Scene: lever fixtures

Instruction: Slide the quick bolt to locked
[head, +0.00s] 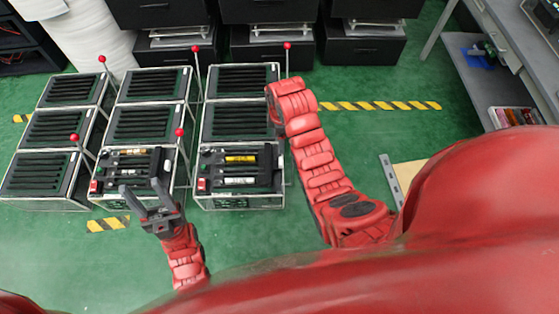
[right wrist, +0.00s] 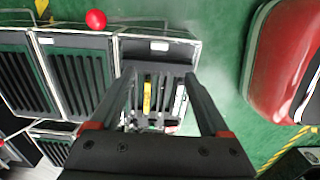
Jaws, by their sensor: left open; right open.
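No part is clearly readable as the quick bolt. A yellow cylindrical piece (head: 240,159) lies across the open-topped front-right unit (head: 240,203); the yellow piece also shows in the right wrist view (right wrist: 147,95). A red block (head: 202,185) sits at that unit's left side. My right gripper (right wrist: 159,75) is open and empty, its fingers spread on either side of the yellow piece in that view; their height above it is unclear. It is hidden in the head view. My left gripper (head: 142,188) is open and empty in front of the front-middle unit (head: 133,163).
Several slatted black units stand in rows on the green floor. Upright levers with red balls (head: 180,132) rise beside them. Black cabinets (head: 270,50) stand behind. A grey shelf (head: 480,65) is at upper right. Open floor (head: 360,135) lies right of the units.

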